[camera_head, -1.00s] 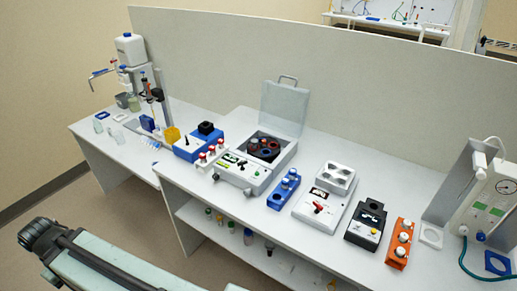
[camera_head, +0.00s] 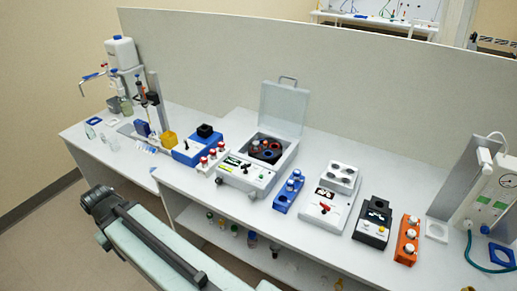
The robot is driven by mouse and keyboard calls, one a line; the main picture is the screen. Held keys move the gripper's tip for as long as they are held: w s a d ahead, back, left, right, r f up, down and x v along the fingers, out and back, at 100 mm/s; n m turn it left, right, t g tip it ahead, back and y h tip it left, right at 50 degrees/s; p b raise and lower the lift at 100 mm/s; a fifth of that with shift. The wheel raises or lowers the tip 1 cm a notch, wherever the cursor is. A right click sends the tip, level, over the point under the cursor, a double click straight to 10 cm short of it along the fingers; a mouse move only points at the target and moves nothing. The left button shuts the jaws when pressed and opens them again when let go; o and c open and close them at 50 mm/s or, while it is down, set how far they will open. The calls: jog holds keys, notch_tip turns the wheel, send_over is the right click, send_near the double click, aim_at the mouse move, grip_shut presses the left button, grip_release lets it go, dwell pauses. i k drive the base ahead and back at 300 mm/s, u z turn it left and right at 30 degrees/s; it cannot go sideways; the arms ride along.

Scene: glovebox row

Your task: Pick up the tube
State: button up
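Several capped tubes stand in racks on the bench, and I cannot tell which one the task means. A white rack (camera_head: 203,168) holds red-capped tubes (camera_head: 212,153) left of the open centrifuge. A blue rack (camera_head: 282,203) holds tubes with pale and blue tops (camera_head: 291,185) right of the centrifuge. An orange rack (camera_head: 405,255) holds white-capped vessels (camera_head: 410,233) near the right. My arm enters at the lower left, in front of the bench and apart from the racks. No gripper fingers show.
The open-lidded centrifuge (camera_head: 243,173), a white device with round wells (camera_head: 322,210) and a black device (camera_head: 370,226) stand along the bench. A tall partition (camera_head: 350,95) rises behind. Bottles (camera_head: 251,238) sit on the lower shelf. Floor is free at the left.

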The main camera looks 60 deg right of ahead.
aim_at(255, 144)
jog(key=i, duration=0.95)
jog(key=u, duration=0.05)
